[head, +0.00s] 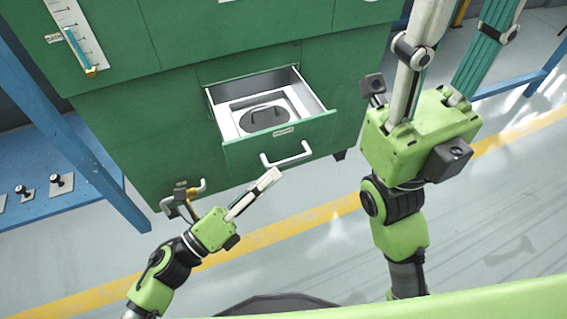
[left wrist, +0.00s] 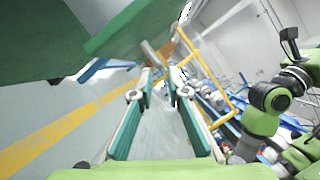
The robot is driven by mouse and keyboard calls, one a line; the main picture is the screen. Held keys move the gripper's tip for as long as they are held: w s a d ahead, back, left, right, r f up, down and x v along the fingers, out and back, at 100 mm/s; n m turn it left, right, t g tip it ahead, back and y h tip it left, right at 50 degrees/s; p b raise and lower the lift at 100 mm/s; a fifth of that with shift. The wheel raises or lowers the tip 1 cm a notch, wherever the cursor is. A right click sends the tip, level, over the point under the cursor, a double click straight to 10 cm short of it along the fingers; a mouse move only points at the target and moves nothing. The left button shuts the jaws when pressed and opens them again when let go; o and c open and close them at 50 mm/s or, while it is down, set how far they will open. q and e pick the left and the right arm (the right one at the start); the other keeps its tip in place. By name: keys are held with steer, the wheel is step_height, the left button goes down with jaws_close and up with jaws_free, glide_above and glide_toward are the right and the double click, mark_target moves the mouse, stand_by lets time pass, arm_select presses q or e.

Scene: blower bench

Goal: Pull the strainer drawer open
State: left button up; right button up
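The strainer drawer (head: 253,153) of the green cabinet stands pulled out. Inside it lies a light tray with a round dark lid (head: 262,117) bearing a small handle. A pale bar handle (head: 287,156) is on the drawer front; a pale bar, apparently this handle, shows in the left wrist view (left wrist: 154,53). My left gripper (head: 271,176) is just below the handle's left end, apparently apart from it. In the left wrist view its fingers (left wrist: 162,76) have a narrow gap with nothing clearly between them. My right gripper (head: 462,28) is wide open and empty, right of the cabinet; its fingertips are cut off.
A blue frame (head: 85,150) with a shelf of black knobs stands at the left. The grey floor before the drawer is clear, crossed by a yellow line (head: 335,208).

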arm_select(q)
steer(key=v, duration=0.5)
steer(key=shift+s+a, duration=0.25)
steer(key=shift+f, duration=0.1)
